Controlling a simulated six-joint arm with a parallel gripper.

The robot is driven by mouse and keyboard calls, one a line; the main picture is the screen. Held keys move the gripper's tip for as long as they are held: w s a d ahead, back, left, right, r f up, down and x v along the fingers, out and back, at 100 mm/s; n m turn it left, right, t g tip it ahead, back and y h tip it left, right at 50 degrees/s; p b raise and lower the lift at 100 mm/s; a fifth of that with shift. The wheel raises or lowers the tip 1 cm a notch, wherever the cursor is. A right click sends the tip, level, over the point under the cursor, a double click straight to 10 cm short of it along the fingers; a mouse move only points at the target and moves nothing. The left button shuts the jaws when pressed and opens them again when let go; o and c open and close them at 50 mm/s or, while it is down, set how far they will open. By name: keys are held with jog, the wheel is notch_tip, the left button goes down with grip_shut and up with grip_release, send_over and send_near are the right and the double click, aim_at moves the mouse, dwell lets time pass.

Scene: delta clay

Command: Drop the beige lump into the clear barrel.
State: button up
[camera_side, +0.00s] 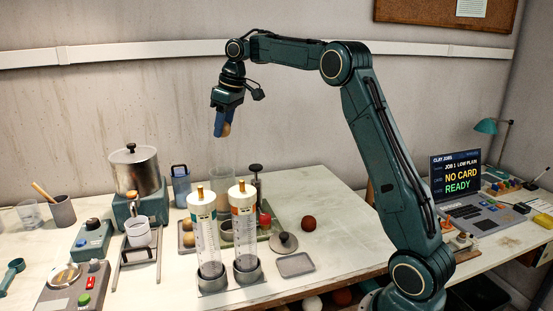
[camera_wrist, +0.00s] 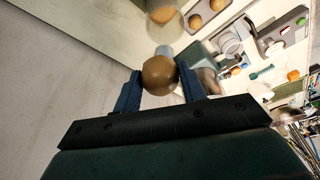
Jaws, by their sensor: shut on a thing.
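My gripper (camera_side: 221,127) is raised high above the table and shut on the beige lump (camera_side: 227,129). In the wrist view the lump (camera_wrist: 160,75) is a smooth round ball between the two blue fingers of my gripper (camera_wrist: 159,85). The clear barrel (camera_side: 222,178) stands upright on the table below my gripper in the side view, its outline faint. The lump is above the barrel and apart from it. In the wrist view a tan round shape shows beyond the lump; I cannot tell whether it is inside the barrel.
Two clear tubes with gold tops (camera_side: 204,230) stand in front of the barrel. A tray with beige balls (camera_side: 188,240) is beside it. A steel pot (camera_side: 135,170) is at left, a dark red ball (camera_side: 308,223) at right.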

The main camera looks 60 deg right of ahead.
jog(key=shift+f, duration=0.1)
jog(key=shift+f, duration=2.9)
jog(key=o, duration=1.1)
jog(key=shift+r, duration=0.1)
jog(key=shift+v, duration=3.7)
jog(key=shift+s+a, duration=0.1)
